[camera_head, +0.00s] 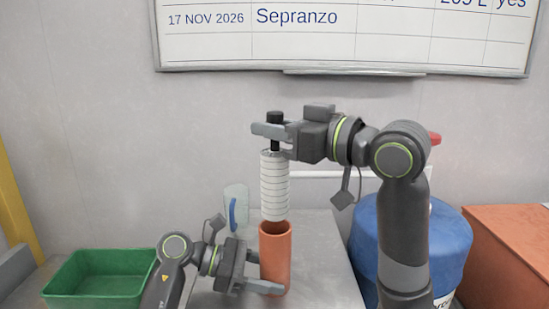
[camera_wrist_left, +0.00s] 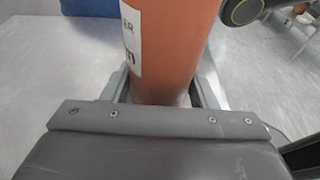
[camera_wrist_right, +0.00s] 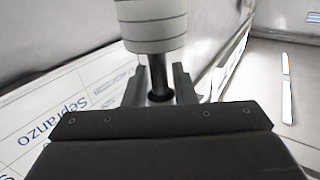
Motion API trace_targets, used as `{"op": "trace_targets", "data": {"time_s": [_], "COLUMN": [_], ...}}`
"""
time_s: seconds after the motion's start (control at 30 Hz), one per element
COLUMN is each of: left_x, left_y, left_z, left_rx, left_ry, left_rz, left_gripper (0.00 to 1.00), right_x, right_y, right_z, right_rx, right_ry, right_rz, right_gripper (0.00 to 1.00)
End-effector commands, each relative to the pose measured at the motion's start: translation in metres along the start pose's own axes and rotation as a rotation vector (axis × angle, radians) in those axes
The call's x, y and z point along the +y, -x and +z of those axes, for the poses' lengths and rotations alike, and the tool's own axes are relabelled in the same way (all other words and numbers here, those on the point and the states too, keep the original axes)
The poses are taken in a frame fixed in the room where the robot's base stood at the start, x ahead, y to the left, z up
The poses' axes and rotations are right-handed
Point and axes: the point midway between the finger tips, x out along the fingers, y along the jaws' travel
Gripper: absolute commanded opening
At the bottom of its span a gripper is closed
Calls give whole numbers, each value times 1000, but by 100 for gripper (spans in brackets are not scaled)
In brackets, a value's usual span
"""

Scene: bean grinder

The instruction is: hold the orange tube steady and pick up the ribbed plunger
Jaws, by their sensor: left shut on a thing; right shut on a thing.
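The orange tube (camera_head: 275,255) stands upright on the table, and it also shows in the left wrist view (camera_wrist_left: 170,45). My left gripper (camera_head: 272,272) is shut on its lower part, with one finger on each side. The ribbed plunger (camera_head: 274,185) is white with dark rings and a black handle on top. It hangs upright directly over the tube; its lower end is at the tube's rim, and I cannot tell whether it is slightly inside. My right gripper (camera_head: 272,132) is shut on the black handle, also seen in the right wrist view (camera_wrist_right: 158,75).
A green bin (camera_head: 100,278) is at the left. A clear container with a blue handle (camera_head: 233,213) stands behind the tube. A blue drum (camera_head: 450,240) and an orange-brown box (camera_head: 510,250) are at the right. A whiteboard (camera_head: 345,45) hangs on the wall.

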Motion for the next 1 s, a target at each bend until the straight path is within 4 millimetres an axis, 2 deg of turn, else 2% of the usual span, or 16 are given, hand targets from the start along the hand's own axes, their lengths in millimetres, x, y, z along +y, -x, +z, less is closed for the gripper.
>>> {"op": "trace_targets", "data": {"time_s": [0.13,0.47,0.5,0.67,1.0], "left_x": [0,0,0,0,0], "left_y": [0,0,0,0,2], "left_z": [-1,-1,-1,-1,0], "left_rx": [1,1,1,1,1], "left_ry": [1,1,1,1,0], "left_rz": [0,-1,-1,0,0], "left_gripper": [40,40,56,77,79], "right_x": [0,0,0,0,0], "right_y": [0,0,0,0,0], "right_z": [-12,-15,-15,-15,-15], "right_rx": [1,0,1,1,1], "right_ry": [1,-1,0,0,0], "right_rz": [1,1,1,1,1], "right_gripper": [0,0,0,0,0]}}
